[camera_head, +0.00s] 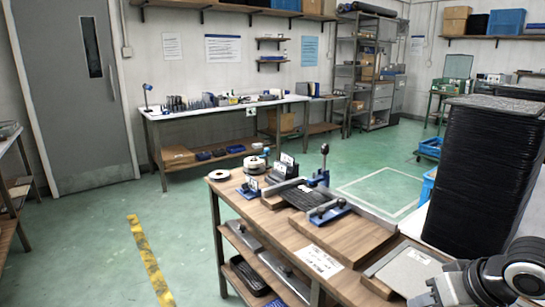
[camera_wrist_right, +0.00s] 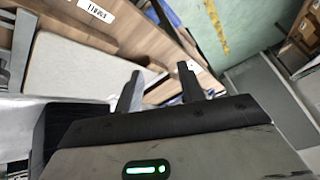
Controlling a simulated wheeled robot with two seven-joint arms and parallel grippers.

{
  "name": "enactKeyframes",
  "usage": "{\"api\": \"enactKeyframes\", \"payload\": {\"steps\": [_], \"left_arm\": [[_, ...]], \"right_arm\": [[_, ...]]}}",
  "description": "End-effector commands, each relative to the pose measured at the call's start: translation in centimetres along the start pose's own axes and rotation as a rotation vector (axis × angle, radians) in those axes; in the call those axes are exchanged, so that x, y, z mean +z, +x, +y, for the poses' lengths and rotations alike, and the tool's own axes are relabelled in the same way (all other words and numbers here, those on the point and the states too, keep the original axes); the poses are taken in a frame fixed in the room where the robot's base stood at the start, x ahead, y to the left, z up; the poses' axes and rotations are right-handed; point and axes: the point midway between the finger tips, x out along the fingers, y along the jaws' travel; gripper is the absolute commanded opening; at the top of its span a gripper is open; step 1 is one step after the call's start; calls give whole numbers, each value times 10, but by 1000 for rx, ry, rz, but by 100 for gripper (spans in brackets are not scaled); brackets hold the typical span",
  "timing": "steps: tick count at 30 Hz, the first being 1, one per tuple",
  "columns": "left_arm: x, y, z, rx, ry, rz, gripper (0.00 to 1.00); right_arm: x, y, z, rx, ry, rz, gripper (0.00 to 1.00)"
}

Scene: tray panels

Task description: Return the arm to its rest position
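My right arm comes in at the bottom right corner of the head view, in front of the workbench's near right end. In the right wrist view my right gripper (camera_wrist_right: 160,70) has its two dark fingers apart with nothing between them. Below and beyond the fingers are a pale grey flat panel (camera_wrist_right: 85,68) and the wooden bench top. The same grey panel (camera_head: 408,270) lies on the bench's right end in the head view, close to my right arm. My left arm and gripper do not show in either view.
The wooden workbench (camera_head: 345,235) carries a blue-and-black clamp fixture (camera_head: 318,205) with a black tray and white reels (camera_head: 219,175). A tall stack of black trays (camera_head: 485,170) stands at the right. Green floor (camera_head: 80,250) lies open on the left.

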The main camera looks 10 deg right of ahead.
Motion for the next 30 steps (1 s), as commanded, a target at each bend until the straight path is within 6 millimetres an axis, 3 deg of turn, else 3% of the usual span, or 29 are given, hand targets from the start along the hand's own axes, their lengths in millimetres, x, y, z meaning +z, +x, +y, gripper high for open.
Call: {"api": "enactKeyframes", "payload": {"steps": [1,6,10,15,21,30], "left_arm": [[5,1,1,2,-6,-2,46],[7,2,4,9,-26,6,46],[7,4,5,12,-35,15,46],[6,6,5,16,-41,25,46],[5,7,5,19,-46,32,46],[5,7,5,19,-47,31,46]], "right_arm": [[26,29,-5,-47,-4,14,39],[97,94,-34,-132,-74,119,39],[147,126,-71,-157,-123,209,39],[191,144,-122,-142,-181,319,39],[208,146,-157,-104,-229,388,39],[208,146,-161,-97,-238,399,39]]}}
